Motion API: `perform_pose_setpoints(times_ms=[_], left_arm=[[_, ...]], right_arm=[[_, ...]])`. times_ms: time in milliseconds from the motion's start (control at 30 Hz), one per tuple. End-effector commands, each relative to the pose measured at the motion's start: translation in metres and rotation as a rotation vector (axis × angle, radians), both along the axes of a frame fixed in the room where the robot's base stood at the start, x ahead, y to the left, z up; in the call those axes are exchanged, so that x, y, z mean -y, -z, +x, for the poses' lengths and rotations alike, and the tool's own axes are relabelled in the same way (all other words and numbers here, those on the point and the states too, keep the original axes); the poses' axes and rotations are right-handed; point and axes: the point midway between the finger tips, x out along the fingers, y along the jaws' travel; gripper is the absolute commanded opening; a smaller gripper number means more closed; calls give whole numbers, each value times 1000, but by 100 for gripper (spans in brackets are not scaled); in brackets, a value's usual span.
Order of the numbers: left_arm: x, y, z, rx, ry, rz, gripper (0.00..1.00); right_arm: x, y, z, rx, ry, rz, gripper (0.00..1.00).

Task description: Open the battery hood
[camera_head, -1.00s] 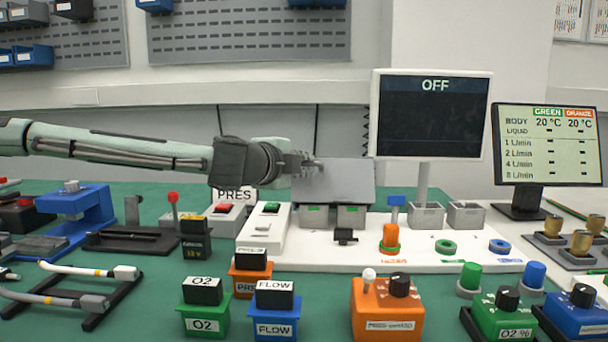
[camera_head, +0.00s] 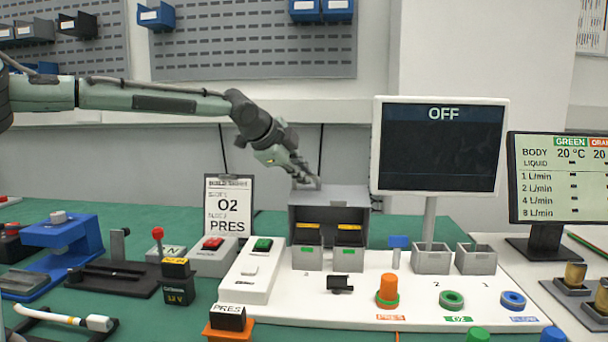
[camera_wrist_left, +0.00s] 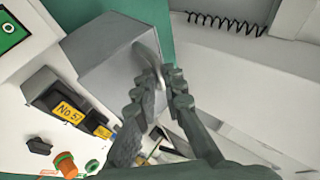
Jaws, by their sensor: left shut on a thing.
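The grey battery hood (camera_head: 346,196) stands raised at the back of the white panel, with its front open. Two dark batteries with yellow labels, one at the left (camera_head: 307,236) and one at the right (camera_head: 349,237), show in grey holders beneath it. My left gripper (camera_head: 309,181) is at the hood's top edge, shut on its handle. The left wrist view shows the curved grey handle (camera_wrist_left: 150,50) between the fingers of the gripper (camera_wrist_left: 161,75), beside the hood (camera_wrist_left: 108,60). My right gripper is not in view.
The OFF screen (camera_head: 440,148) stands close to the right of the hood. A build sheet clipboard (camera_head: 228,207) stands at its left. The white panel (camera_head: 385,272) carries an orange knob (camera_head: 388,287), coloured rings and empty grey holders (camera_head: 431,258).

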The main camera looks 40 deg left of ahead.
Motion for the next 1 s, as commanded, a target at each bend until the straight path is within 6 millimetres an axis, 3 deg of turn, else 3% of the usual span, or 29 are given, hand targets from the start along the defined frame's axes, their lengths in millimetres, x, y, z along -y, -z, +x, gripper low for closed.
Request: perform_pose_setpoints(times_ms=[33, 367, 900, 933, 1000], left_arm=[[-3, -9, 6, 0, -5, -14, 0], [-11, -5, 20, -89, -3, -71, 0], [-13, -7, 24, -105, -3, -82, 0], [-13, -7, 24, -105, -3, -82, 12], [-13, -7, 23, -105, -3, -82, 21]], right_arm=[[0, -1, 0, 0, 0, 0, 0], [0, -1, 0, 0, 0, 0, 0], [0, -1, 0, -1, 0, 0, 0], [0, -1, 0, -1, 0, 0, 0], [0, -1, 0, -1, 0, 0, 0]])
